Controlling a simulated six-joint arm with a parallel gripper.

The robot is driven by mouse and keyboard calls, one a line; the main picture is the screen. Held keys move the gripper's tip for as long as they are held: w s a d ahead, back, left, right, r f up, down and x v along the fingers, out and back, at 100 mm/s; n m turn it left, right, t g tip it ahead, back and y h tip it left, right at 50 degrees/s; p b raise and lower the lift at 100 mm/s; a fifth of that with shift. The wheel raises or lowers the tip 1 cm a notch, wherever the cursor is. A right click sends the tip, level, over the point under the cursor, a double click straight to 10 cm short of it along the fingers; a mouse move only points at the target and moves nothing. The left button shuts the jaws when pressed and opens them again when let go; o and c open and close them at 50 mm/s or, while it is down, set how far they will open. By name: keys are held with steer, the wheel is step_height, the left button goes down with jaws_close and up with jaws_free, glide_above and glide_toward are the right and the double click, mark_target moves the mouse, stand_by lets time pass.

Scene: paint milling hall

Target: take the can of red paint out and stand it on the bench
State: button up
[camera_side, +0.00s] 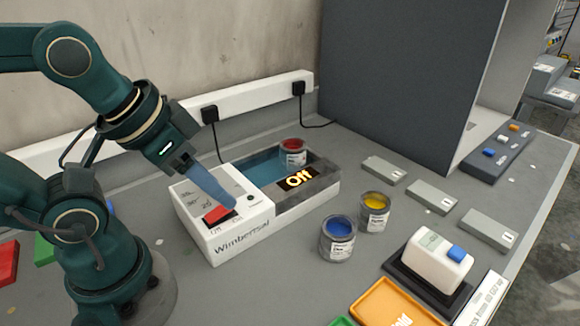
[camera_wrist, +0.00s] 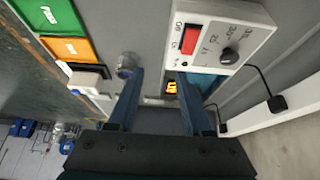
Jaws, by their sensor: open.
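The can of red paint (camera_side: 293,153) stands upright in the far end of a water bath (camera_side: 322,196), its lower part hidden by the near wall. The red can is not visible there.
A blue paint can (camera_side: 337,240) and a yellow paint can (camera_side: 374,213) stand in front of the bath. Several grey blocks (camera_side: 432,197), a white box with a blue button (camera_side: 440,258) and an orange tray (camera_side: 392,304) lie to the right. A tall grey panel (camera_side: 400,80) stands behind.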

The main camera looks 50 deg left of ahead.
steer(key=shift+o, duration=0.3)
steer(key=o, duration=0.5)
steer(key=shift+o, duration=0.2)
steer(key=w+a+r+t, duration=0.1)
steer(key=w+r, duration=0.4)
steer(key=w, duration=0.3)
steer(key=n+g+y, duration=0.1)
steer(key=n+g, duration=0.1)
steer(key=n, duration=0.1)
glide_toward(293, 148)
steer(key=f, duration=0.1)
steer(key=d+f, duration=0.1)
steer(key=f, duration=0.1)
steer(key=shift+w+d+f, duration=0.1)
steer(key=shift+w+d, duration=0.2)
steer(key=shift+x, duration=2.45)
